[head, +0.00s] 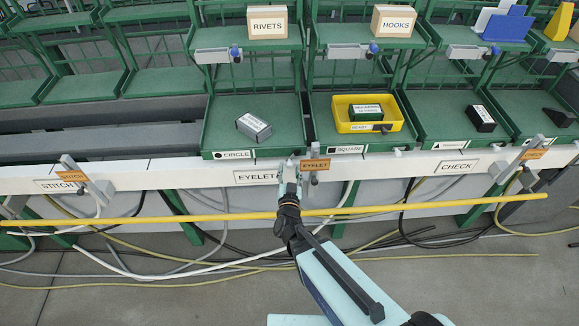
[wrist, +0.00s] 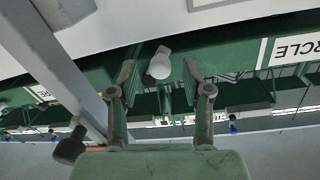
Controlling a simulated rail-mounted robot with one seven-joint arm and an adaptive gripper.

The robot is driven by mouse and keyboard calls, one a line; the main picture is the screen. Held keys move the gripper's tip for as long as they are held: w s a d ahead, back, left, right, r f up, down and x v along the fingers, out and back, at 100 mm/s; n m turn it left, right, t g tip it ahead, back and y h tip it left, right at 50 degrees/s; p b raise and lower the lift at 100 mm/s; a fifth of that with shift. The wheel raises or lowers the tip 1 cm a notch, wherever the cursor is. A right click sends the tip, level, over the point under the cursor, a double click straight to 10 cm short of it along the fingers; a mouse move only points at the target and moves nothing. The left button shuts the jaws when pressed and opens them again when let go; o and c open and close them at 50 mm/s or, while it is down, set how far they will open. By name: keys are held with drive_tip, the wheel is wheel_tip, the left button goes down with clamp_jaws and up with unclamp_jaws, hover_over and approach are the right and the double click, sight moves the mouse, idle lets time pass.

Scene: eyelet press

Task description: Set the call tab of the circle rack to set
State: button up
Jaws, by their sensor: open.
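The circle rack (head: 222,115) is a green rack left of centre in the head view, with a CIRCLE label (head: 233,154) on its front edge. That label also shows upside down at the right of the wrist view (wrist: 295,50). A small pale rounded tab (wrist: 158,65), probably the rack's call tab, shows in the wrist view on the green edge. My gripper (head: 289,165) is at the right end of the rack's front edge. In the wrist view my gripper (wrist: 160,78) is open, with the tab between its fingertips; contact cannot be told. The tab is not clearly visible in the head view.
A grey post with an EYELET sign (head: 314,164) stands close right of my gripper; its dark knob (wrist: 70,147) shows in the wrist view. A yellow rail (head: 150,216) runs across below. The circle rack holds a grey box (head: 253,126); the square rack holds a yellow bin (head: 398,110).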

drive_tip(key=shift+w, duration=1.15)
clamp_jaws()
drive_tip(key=shift+d+f+n+b, duration=0.2)
drive_tip(key=shift+f+n+b, duration=0.1)
drive_tip(key=shift+n+b, duration=0.4)
drive_tip(key=shift+d+n+b, duration=0.1)
drive_tip(key=shift+n+b, duration=0.2)
drive_tip(key=shift+b, duration=0.05)
drive_tip(key=shift+r, duration=0.1)
